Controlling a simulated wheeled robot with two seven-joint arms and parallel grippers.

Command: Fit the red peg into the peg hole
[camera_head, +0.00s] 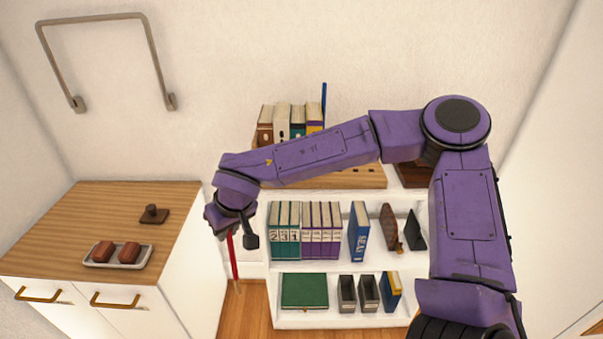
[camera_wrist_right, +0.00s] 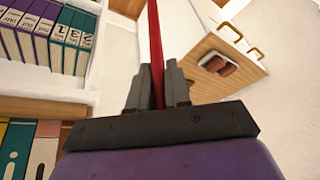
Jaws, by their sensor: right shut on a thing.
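The red peg (camera_head: 233,257) is a thin red rod that hangs down from my right gripper (camera_head: 240,230), in front of the left end of the white shelf. In the right wrist view the peg (camera_wrist_right: 155,35) stands between the two dark fingers of the right gripper (camera_wrist_right: 158,85), which is shut on it. A tan tip shows at the peg's lower end in the head view. I cannot make out the peg hole clearly. A wooden shelf top (camera_head: 330,177) has small dark spots, partly hidden by my right arm. My left gripper is not in view.
A white bookcase (camera_head: 300,265) holds books and boxes. A thin blue upright piece (camera_head: 323,97) stands beside books at the back. A wood-topped cabinet (camera_head: 100,210) at left carries a tray (camera_head: 90,263) with two brown blocks and a dark knobbed piece (camera_head: 152,214).

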